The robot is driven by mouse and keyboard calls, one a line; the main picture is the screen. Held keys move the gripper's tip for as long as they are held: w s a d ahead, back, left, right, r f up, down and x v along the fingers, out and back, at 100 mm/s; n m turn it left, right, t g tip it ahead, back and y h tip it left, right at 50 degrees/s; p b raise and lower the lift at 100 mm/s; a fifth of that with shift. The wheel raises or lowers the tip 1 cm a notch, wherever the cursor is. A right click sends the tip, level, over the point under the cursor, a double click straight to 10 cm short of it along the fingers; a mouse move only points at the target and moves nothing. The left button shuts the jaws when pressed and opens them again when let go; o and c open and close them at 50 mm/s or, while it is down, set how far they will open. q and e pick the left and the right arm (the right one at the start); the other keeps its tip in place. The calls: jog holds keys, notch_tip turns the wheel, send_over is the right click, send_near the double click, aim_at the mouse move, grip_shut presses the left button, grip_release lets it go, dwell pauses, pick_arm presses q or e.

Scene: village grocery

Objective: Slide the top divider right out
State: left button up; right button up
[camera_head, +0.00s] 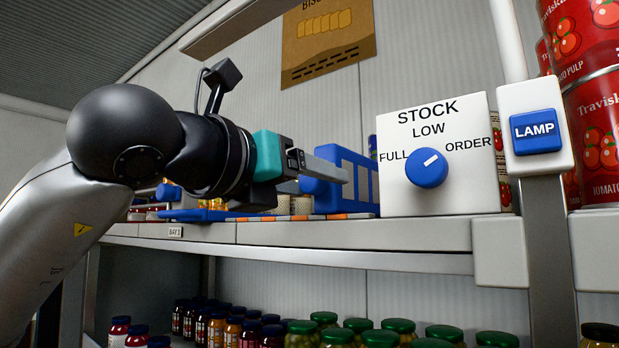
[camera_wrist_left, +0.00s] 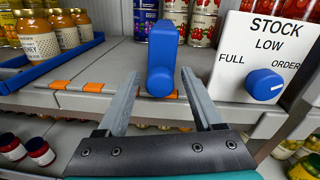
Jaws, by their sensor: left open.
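The blue top divider (camera_head: 359,179) stands upright on the upper shelf, left of the stock dial box in the head view. It has window-like slots and a rounded front handle. In the left wrist view the divider (camera_wrist_left: 162,50) stands end-on in the middle. My left gripper (camera_head: 335,173) is open and empty, in front of the divider's handle. In the left wrist view its two fingers (camera_wrist_left: 159,84) lie left and right of the handle's front end. I cannot tell whether they touch it. My right gripper is not in view.
The white stock box (camera_head: 440,160) with its blue dial stands close right of the divider, beside a lamp switch (camera_head: 536,131). A blue tray (camera_wrist_left: 50,65) of honey jars is at the left. Orange-and-grey strips (camera_wrist_left: 80,87) line the shelf edge (camera_head: 350,235). Jars fill the shelf below.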

pick_arm(q)
grip_shut()
dwell(0.3)
dwell(1.0)
